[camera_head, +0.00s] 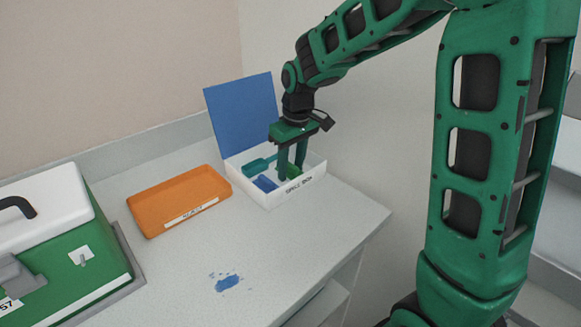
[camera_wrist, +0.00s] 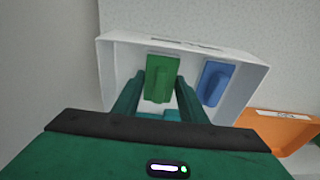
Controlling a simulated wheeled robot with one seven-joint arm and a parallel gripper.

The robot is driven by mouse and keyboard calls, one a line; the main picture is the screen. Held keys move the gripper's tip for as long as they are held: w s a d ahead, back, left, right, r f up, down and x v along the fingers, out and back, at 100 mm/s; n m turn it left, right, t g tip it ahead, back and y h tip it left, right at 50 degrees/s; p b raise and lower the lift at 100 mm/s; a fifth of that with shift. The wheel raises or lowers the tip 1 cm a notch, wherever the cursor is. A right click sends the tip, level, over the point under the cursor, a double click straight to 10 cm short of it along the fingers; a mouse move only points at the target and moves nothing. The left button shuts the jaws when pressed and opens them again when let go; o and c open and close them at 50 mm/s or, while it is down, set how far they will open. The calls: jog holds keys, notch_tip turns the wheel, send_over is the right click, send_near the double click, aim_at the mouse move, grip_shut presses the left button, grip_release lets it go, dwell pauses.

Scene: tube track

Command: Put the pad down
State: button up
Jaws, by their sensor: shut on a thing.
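My gripper (camera_head: 291,170) reaches down into a white box (camera_head: 305,183) with a raised blue lid, marked "SPILL BOX". In the wrist view, its two fingers (camera_wrist: 162,82) stand on either side of a green pad (camera_wrist: 162,70) with a raised grip, and they are shut on it. The pad is inside the box walls; whether it touches the box floor I cannot tell. A blue pad (camera_wrist: 214,82) lies beside it in the box, also visible in the head view (camera_head: 265,184). A teal tool (camera_head: 258,164) lies at the box's back left, partly hidden in the wrist view.
An orange tray (camera_head: 152,228) with a white label stands left of the box. A green case with a white lid (camera_head: 42,210) stands on a grey base at the far left. A blue spill (camera_head: 227,283) is on the counter (camera_head: 300,255) in front. The counter's right edge is near the box.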

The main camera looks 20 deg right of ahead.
aim_at(295, 167)
jog(key=shift+f, duration=0.15)
jog(key=o, duration=1)
jog(key=shift+f, duration=0.1)
jog(key=shift+d, duration=0.15)
jog(key=shift+r, duration=0.55)
jog(key=r, duration=0.3)
jog(key=s+r, duration=0.1)
jog(key=r, duration=0.7)
jog(key=shift+s+d+r, duration=0.1)
jog(key=shift+s+r, duration=0.05)
